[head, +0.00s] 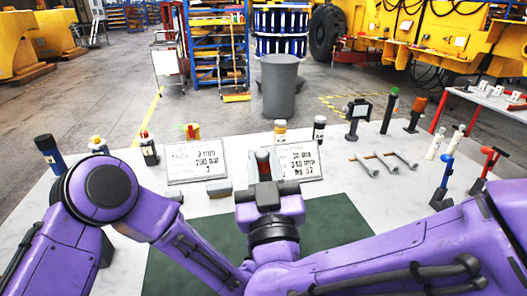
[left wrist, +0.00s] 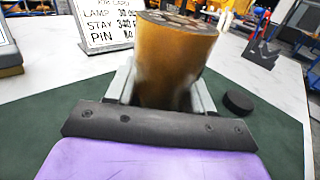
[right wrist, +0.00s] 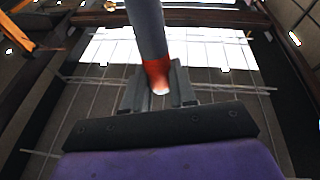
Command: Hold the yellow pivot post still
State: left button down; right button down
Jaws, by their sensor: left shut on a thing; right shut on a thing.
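The yellow pivot post (left wrist: 172,65) is an ochre-yellow upright cylinder in the left wrist view, with a dark, patterned top face. My left gripper (left wrist: 160,98) is shut around it, a jaw on each side, above the green mat (left wrist: 265,145). In the head view I cannot make out the post or my left gripper; my arms cover that area. My right gripper (head: 263,190) shows over the middle of the table, pointing up. It is shut on a grey rod with a red-orange band (right wrist: 157,70), which also shows in the head view (head: 262,163).
A black disc (left wrist: 238,103) lies beside the post. Two printed cards (head: 197,165) (head: 299,164) stand behind my right gripper. Bottles line the back edge; several wrenches (head: 385,162), a black stand (head: 357,117) and red (head: 487,170) and blue (head: 443,180) tools are at the right.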

aim_at(262, 178)
jog(key=shift+f, duration=2)
jog(key=shift+w+d, duration=0.7)
jog(key=shift+d, duration=2.4)
jog(key=shift+s+a, duration=0.25)
jog(key=shift+a, duration=0.8)
jog(key=shift+s+a, duration=0.2)
jog(key=shift+a, duration=0.85)
jog(key=shift+s+a, duration=0.25)
jog(key=shift+a, duration=0.8)
jog(key=shift+w, duration=0.45)
jog(key=w+d, duration=0.1)
jog(key=d, duration=0.5)
jog(key=shift+s+a+f, duration=0.1)
jog(key=shift+s+a, duration=0.05)
jog(key=shift+a, duration=0.9)
jog(key=shift+s+a+f, duration=0.1)
jog(key=shift+s+a, duration=0.1)
jog(key=shift+a, duration=0.8)
jog(key=shift+s+a, duration=0.15)
jog(key=shift+a, duration=0.9)
notch_tip(262, 178, up, 3)
jog(key=shift+d+r, duration=0.1)
jog(key=shift+d, duration=0.05)
jog(key=shift+r, duration=2.35)
